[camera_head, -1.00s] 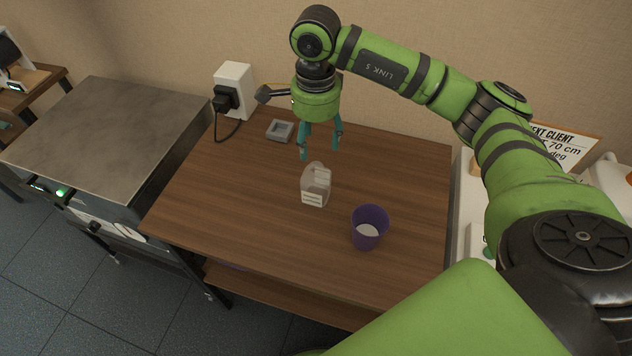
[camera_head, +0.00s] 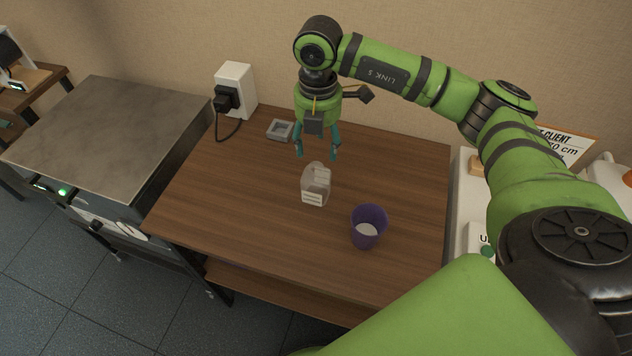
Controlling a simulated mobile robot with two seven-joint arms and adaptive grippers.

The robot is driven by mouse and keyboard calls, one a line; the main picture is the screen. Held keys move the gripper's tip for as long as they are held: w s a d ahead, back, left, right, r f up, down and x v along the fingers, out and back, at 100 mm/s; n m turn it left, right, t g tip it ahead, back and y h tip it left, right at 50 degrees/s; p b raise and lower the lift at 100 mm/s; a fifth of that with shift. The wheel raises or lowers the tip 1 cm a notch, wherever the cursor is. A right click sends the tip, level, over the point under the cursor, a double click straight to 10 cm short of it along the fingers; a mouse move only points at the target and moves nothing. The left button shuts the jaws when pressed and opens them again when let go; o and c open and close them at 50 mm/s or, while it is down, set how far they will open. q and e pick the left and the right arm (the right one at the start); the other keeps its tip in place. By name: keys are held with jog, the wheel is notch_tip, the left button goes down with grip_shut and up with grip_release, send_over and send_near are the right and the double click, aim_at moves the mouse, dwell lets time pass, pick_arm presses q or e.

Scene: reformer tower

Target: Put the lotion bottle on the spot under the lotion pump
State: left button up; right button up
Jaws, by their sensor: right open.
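A small clear bottle with a white label (camera_head: 316,184), which looks like the lotion bottle, stands upright on the wooden table. My right gripper (camera_head: 317,156) points down with its teal fingers apart and empty. Its fingertips appear just above and behind the bottle in the picture, not around it. No lotion pump can be made out for certain. A white box with a black part and cord (camera_head: 234,91) is at the wall. A small grey square piece (camera_head: 280,130) lies on the table near it. My left gripper is not in view.
A purple cup (camera_head: 368,226) with something pale inside stands right of and nearer than the bottle. The wooden table (camera_head: 225,205) is clear on its left. A metal-topped unit (camera_head: 110,130) with a green light stands at left. A sign (camera_head: 565,143) stands at right.

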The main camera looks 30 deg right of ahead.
aim_at(316, 164)
jog(key=m, duration=0.4)
jog(key=shift+f, duration=0.1)
jog(key=shift+f+m, duration=0.15)
jog(key=shift+m, duration=0.25)
jog(key=f+p, duration=0.3)
jog(key=f, duration=0.3)
jog(key=shift+a, duration=0.2)
jog(key=shift+f, duration=0.4)
jog(key=shift+c, duration=0.4)
jog(key=c, duration=1.1)
jog(key=shift+r, duration=0.1)
